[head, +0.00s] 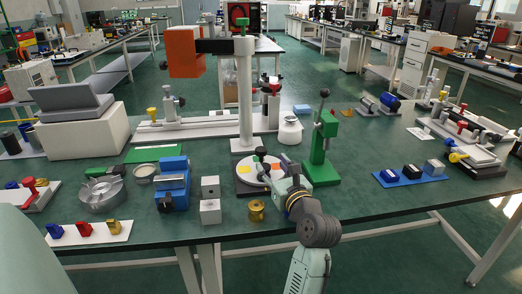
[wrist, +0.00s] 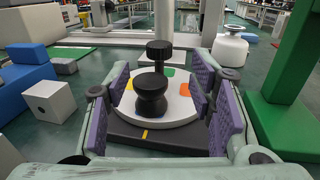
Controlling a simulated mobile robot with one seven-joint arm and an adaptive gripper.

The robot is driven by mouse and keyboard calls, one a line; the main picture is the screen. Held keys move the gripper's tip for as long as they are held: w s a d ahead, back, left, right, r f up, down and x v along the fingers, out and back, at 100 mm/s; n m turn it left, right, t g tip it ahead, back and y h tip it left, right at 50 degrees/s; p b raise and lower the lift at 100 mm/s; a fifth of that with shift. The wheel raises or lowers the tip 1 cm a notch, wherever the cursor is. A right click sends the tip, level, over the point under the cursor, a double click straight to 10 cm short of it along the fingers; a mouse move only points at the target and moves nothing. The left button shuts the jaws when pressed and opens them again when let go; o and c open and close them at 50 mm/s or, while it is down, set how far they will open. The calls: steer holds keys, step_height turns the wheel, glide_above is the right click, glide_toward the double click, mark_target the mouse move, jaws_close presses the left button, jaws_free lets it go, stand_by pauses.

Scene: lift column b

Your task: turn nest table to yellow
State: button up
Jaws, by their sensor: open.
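The nest table is a white disc (wrist: 180,112) on a dark base, with coloured patches. A black knob (wrist: 151,95) stands on the disc, nearest me. A yellow mark (wrist: 145,134) lies on the base's near side. My gripper (wrist: 160,108) is open, its purple pads on either side of the disc and knob, with gaps to the knob. The head view shows the disc (head: 258,175), partly covered by my gripper (head: 280,180).
A green press (head: 322,150) stands close on the right. A white post (head: 244,100) with an orange block rises just behind. Grey cubes (head: 210,211) and a blue block (head: 173,185) stand left. A brass cylinder (head: 256,210) is in front.

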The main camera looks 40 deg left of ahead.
mark_target(263, 153)
steer(key=p+x, duration=0.1)
steer(key=x, duration=0.8)
steer(key=shift+a, duration=0.25)
jaws_close()
stand_by(0.5)
